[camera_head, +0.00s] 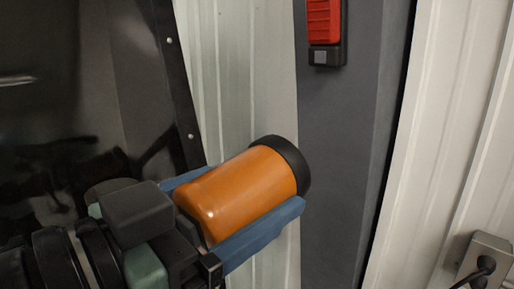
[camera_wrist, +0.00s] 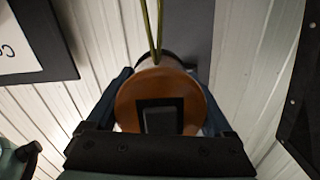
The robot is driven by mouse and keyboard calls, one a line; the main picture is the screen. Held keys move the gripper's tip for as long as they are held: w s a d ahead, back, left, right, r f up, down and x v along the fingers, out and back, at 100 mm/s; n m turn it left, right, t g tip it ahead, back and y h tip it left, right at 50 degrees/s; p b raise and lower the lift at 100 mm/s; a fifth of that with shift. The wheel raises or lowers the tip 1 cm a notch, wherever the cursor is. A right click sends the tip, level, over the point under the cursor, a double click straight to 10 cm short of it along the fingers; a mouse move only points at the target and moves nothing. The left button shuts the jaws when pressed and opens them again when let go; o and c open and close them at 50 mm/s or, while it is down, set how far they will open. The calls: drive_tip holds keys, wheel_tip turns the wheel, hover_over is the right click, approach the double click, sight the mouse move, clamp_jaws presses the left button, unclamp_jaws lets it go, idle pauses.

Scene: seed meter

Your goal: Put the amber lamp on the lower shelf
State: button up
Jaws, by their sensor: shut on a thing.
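The amber lamp (camera_head: 240,192) is an orange cylinder with a black collar at its far end. My gripper (camera_head: 238,217) is shut on it, with one blue finger along each side. The lamp is held in the air, tilted with its black end up and to the right in the head view. In the wrist view the orange end of the lamp (camera_wrist: 126,108) fills the space between the fingers (camera_wrist: 162,105), and a dark square part covers its middle. The lower shelf is not visible in either view.
A grey post (camera_head: 345,150) with a red device (camera_head: 323,20) stands behind the lamp. A dark glossy panel (camera_head: 70,80) is at the left, and ribbed white wall (camera_head: 455,110) at the right. A grey box with cables (camera_head: 482,262) is at lower right. Yellow-green cords (camera_wrist: 153,30) show in the wrist view.

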drive_tip(key=shift+s+r, duration=0.1)
drive_tip(key=shift+s, duration=0.55)
drive_tip(key=w+f+n+t+y, duration=0.2)
drive_tip(key=w+f, duration=0.3)
drive_tip(key=w, duration=0.3)
drive_tip(key=w+a+f+n+t+y, duration=0.1)
drive_tip(key=w+f+n+y, duration=0.15)
drive_tip(key=f, duration=0.75)
drive_tip(key=w+f+n+t+y, duration=0.1)
drive_tip(key=w+f+n+y, duration=0.2)
drive_tip(key=f, duration=0.8)
drive_tip(key=s+f+n+t+y, duration=0.1)
drive_tip(key=s+f+y, duration=0.3)
drive_tip(key=f, duration=0.6)
drive_tip(key=s+f+n+y, duration=0.1)
drive_tip(key=s+f+y, duration=0.1)
drive_tip(key=s+f, duration=0.55)
drive_tip(key=s+d+f, duration=0.2)
drive_tip(key=s+f, duration=0.4)
drive_tip(key=s, duration=0.1)
drive_tip(key=shift+f+m+h, duration=0.3)
drive_tip(key=shift+m+h, duration=0.05)
drive_tip(key=shift+h, duration=0.1)
